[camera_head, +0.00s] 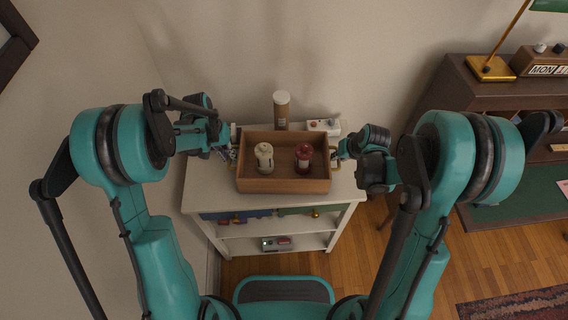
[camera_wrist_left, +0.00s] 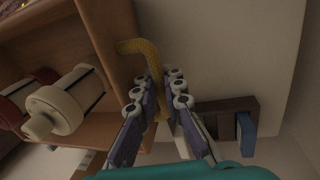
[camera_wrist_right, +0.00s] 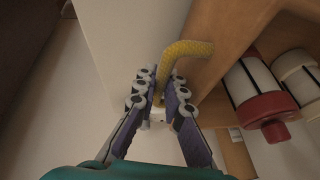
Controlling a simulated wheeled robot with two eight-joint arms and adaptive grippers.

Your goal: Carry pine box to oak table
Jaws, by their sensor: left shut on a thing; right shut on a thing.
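The pine box (camera_head: 284,186) is an open brown wooden box at the white cabinet, with a cream lantern-like item (camera_head: 264,158) and a red one (camera_head: 304,158) inside. Whether it rests on the top or hangs just above it, I cannot tell. My left gripper (camera_head: 233,153) is shut on the yellow rope handle (camera_wrist_left: 150,58) at the box's left end. My right gripper (camera_head: 339,152) is shut on the matching rope handle (camera_wrist_right: 183,50) at the right end. No table clearly recognisable as the oak table shows.
The white cabinet (camera_head: 205,189) has lower shelves with small items. A brown cylinder (camera_head: 281,111) and a white device (camera_head: 326,126) stand behind the box. A dark desk (camera_head: 456,83) with a brass lamp (camera_head: 490,68) is at right. Wooden floor shows at lower right, with a rug.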

